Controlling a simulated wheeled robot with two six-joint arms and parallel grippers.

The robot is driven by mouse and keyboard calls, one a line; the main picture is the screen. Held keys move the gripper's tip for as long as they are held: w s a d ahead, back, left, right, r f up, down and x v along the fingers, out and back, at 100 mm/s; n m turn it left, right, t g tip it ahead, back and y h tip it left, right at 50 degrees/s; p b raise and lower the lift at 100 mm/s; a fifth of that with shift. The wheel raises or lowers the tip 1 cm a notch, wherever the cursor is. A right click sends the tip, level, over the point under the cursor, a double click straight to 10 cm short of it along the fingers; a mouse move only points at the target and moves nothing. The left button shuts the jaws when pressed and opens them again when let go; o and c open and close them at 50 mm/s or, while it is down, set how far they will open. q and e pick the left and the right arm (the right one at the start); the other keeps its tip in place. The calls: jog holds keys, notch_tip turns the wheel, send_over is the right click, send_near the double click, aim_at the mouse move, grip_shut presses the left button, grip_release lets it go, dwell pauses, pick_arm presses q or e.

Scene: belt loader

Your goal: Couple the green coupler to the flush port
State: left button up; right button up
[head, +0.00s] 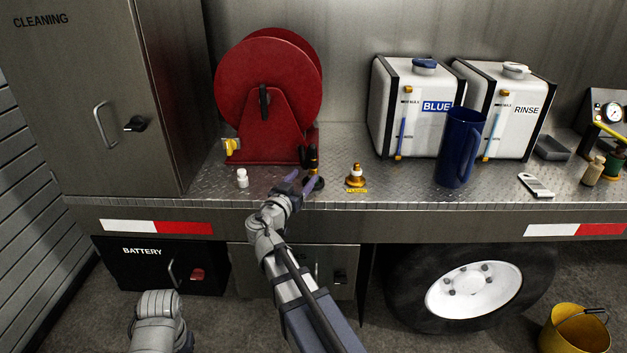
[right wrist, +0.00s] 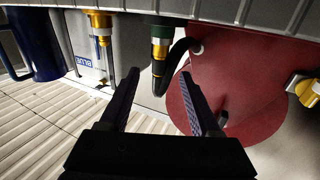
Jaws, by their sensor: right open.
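The green coupler (head: 312,160) stands upright on the metal deck, in front of the red hose reel's right side. In the right wrist view the coupler (right wrist: 159,45) appears upside down, with a green end at the deck, a gold band and a black hose curving off. The brass flush port (head: 356,176) stands apart to its right, with a yellow label at its foot; it also shows in the right wrist view (right wrist: 100,32). My right gripper (head: 299,179) is open and empty, close in front of the coupler, which lies between the finger lines just beyond the tips. My left gripper is out of view.
The red hose reel (head: 268,85) stands behind. A small white bottle (head: 242,178) is left of my gripper. A blue jug (head: 460,148) and two white tanks (head: 411,115) stand to the right. The deck between port and jug is clear.

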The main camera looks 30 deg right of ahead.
aim_at(312, 166)
jog(key=shift+x, duration=3.95)
jog(key=shift+r, duration=0.15)
grip_shut()
